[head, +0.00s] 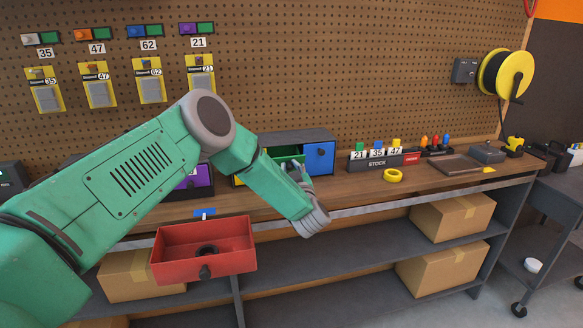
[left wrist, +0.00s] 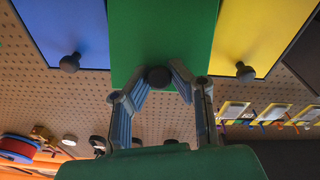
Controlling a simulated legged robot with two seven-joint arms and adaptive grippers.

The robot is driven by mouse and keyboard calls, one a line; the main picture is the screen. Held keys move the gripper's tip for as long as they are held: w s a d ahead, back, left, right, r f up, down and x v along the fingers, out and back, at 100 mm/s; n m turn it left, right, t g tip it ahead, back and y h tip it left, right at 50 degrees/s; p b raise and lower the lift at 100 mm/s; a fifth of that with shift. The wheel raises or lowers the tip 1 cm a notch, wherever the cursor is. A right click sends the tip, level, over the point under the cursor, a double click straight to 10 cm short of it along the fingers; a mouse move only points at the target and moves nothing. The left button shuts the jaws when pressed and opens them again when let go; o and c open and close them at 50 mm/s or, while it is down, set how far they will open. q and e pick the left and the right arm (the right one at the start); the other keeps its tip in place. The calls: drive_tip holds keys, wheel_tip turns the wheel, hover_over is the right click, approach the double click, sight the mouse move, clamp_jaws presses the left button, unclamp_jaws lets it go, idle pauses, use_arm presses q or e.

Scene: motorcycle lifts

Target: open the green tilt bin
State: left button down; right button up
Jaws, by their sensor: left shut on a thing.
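The green tilt bin (head: 284,153) sits in a dark cabinet on the bench, between a yellow bin and a blue bin (head: 319,158). Its green front (left wrist: 162,35) fills the top middle of the left wrist view and stands out past its neighbours, so it looks tilted out somewhat. My left gripper (head: 298,170) is at the front of this bin. In the left wrist view the fingers of this gripper (left wrist: 162,82) are closed around the bin's dark round knob (left wrist: 159,77). My right gripper is not in view.
An open red drawer (head: 203,268) with a dark ring inside juts out below the bench edge. Cardboard boxes (head: 452,217) fill lower shelves. My left arm covers much of the left side.

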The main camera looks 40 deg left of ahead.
use_arm(q)
drive_tip(key=shift+s+a+f, duration=0.1)
drive_tip(key=shift+s+f, duration=0.2)
drive_tip(key=shift+f, duration=0.45)
drive_tip(key=shift+s+f, duration=0.1)
drive_tip(key=shift+f, duration=0.2)
drive_tip(key=shift+s+d+f, duration=0.1)
drive_tip(key=shift+d+f, duration=0.05)
drive_tip(key=shift+d, duration=0.45)
drive_tip(key=shift+s+d+f, duration=0.1)
drive_tip(key=shift+d, duration=0.5)
drive_tip(key=shift+s+a, duration=0.1)
drive_tip(key=shift+a, duration=0.35)
